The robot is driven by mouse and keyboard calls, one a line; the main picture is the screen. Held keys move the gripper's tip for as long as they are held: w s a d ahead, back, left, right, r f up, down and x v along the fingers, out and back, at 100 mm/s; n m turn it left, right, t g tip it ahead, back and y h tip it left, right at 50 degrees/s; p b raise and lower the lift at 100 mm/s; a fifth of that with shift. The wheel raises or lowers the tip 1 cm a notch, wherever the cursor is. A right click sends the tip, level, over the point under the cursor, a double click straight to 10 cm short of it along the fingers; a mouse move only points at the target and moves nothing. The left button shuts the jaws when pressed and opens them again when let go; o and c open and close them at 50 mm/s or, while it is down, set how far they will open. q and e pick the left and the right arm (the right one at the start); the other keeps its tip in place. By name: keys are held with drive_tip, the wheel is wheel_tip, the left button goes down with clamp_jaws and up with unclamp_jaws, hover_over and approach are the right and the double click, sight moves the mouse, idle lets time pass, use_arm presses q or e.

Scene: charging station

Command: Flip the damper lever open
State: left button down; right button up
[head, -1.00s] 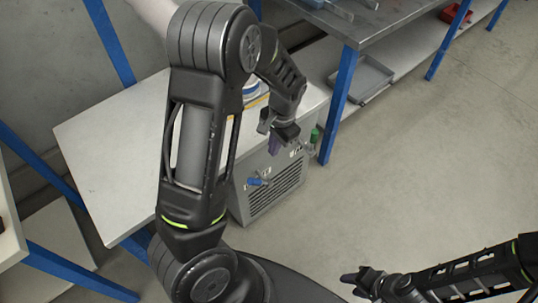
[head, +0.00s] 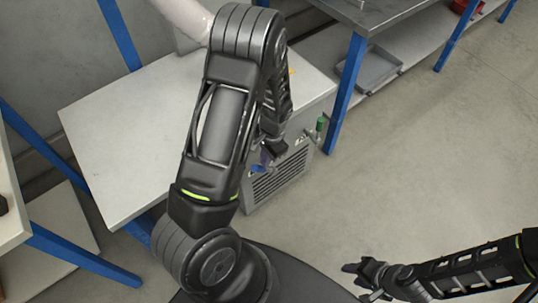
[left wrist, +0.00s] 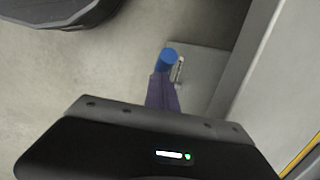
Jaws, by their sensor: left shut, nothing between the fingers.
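The damper lever's blue handle (head: 257,168) is on the front of a grey unit (head: 325,100), mostly hidden by my left gripper in the head view. In the left wrist view the blue handle (left wrist: 169,55) shows just beyond the fingertips, beside a small metal plate (left wrist: 178,72). My left gripper (head: 267,157) is at the lever with its purple fingers (left wrist: 162,92) shut and nothing between them. I cannot tell whether they touch the handle. My right gripper (head: 352,270) is low on the right, far from the lever; its jaw opening is unclear.
The unit has a slotted grille (head: 280,178) below the lever and a green-topped fitting (head: 320,124) to its right. A pale tabletop (head: 130,135) lies left of it. A blue table leg (head: 346,95) stands close on the right. The floor (head: 430,160) further right is clear.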

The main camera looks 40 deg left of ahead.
use_arm(q)
drive_tip(key=shift+s+a+f, duration=0.2)
drive_tip(key=shift+s+f, duration=0.05)
drive_tip(key=shift+s, duration=0.45)
drive_tip(key=shift+r, duration=0.15)
wheel_tip(320, 180, up, 12)
drive_tip(key=w+d+p, duration=0.2)
drive_tip(key=shift+r+p, duration=0.25)
drive_tip(key=shift+p, duration=0.1)
